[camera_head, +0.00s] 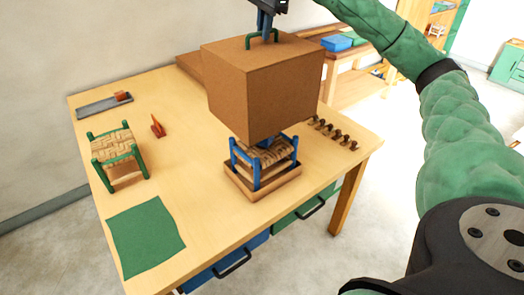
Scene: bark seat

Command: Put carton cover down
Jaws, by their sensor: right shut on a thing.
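The carton cover (262,88) is a brown box with a green handle (263,39) on top. My right gripper (265,32) is shut on the handle, coming from above at the top of the picture. The cover hangs over a blue stool with a woven seat (265,155). The stool stands in a shallow wooden tray (257,193) on the table. The cover's lower edge hides part of the stool's back; I cannot tell whether they touch. My left gripper is not in view.
On the wooden table (200,190) are a green stool (117,153), a green mat (146,236), a grey tray (104,104), a small orange-red item (158,127) and several dark knobs (335,133). A shelf with blue bins (338,43) stands behind. Table space left of the wooden tray is clear.

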